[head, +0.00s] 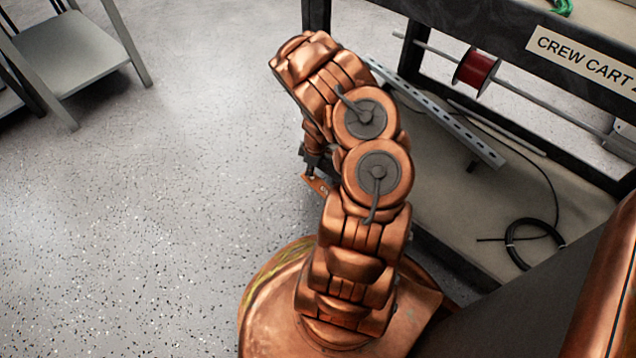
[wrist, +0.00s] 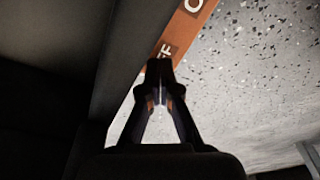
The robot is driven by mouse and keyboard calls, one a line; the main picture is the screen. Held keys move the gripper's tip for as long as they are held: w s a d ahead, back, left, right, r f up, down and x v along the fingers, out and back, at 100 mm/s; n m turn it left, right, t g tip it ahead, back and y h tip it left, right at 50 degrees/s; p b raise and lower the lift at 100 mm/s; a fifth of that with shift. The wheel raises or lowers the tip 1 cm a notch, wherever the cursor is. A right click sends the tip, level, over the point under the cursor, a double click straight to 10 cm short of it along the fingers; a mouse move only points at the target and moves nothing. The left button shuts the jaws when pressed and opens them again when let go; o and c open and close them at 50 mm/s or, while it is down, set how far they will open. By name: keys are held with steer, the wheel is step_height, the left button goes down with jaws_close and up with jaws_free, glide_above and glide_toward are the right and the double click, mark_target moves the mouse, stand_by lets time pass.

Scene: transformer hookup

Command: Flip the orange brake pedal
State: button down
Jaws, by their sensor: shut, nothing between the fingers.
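The orange brake pedal (head: 317,186) shows in the head view as a small orange plate beside the cart's lower left edge, partly hidden behind my arm. In the wrist view the pedal (wrist: 184,30) is an orange strip with pale letters, running from the top edge down behind my fingers. My gripper (wrist: 159,72) is shut and empty, with its fingertips over the strip. I cannot tell if they touch it. In the head view only a dark part of the gripper (head: 312,162) shows just above the pedal.
The crew cart (head: 530,190) stands right of my arm. It carries a red spool (head: 476,72) on a rod, a slotted metal rail (head: 450,122) and a black cable coil (head: 533,243). A grey metal table (head: 70,55) stands upper left. The speckled floor at left is clear.

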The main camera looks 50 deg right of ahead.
steer(key=shift+f, duration=0.75)
stand_by(0.5)
steer(key=shift+r+p, duration=0.5)
steer(key=shift+r, duration=3.05)
